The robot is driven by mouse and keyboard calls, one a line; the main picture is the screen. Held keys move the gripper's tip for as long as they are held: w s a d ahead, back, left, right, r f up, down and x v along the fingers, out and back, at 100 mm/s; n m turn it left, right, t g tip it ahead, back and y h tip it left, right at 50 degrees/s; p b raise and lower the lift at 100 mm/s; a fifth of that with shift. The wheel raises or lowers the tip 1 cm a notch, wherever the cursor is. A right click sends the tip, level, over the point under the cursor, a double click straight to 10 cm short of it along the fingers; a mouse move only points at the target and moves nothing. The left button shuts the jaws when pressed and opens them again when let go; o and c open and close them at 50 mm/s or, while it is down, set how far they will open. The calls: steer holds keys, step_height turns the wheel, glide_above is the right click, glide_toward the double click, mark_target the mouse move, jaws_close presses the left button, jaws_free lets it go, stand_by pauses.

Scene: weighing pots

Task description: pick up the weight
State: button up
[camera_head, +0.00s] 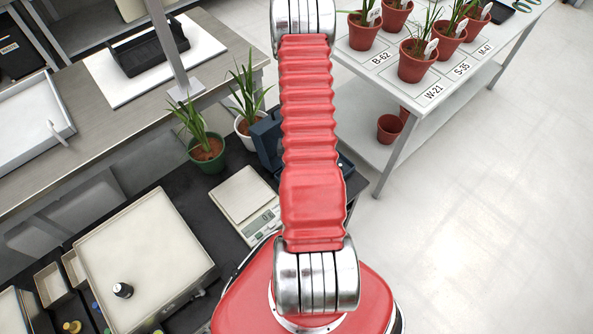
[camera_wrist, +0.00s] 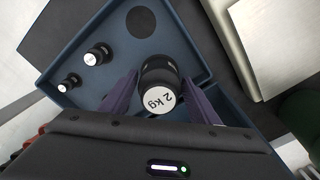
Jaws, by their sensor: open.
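A black weight (camera_wrist: 158,80) with a white end marked "2 kg" stands between the two purple fingers of my gripper (camera_wrist: 160,108) in the wrist view. The fingers are apart, one on each side of it; I cannot tell whether either touches it. The weight is in a blue tray (camera_wrist: 62,38), with two smaller black weights, one mid-sized (camera_wrist: 98,54) and one small (camera_wrist: 69,82), to its left. In the head view part of the blue tray (camera_head: 266,142) shows behind my red arm, which hides my gripper and the 2 kg weight.
A digital scale (camera_head: 243,198) lies left of my arm, with a green-potted plant (camera_head: 207,153) and a white-potted plant (camera_head: 244,128) behind it. A beige tray (camera_head: 150,250) at lower left holds a small dark cylinder (camera_head: 123,290). Red pots (camera_head: 414,62) stand on the right-hand table.

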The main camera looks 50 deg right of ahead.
steer(key=shift+f, duration=1.05)
steer(key=shift+c, duration=0.4)
jaws_close()
steer(key=shift+r, duration=0.1)
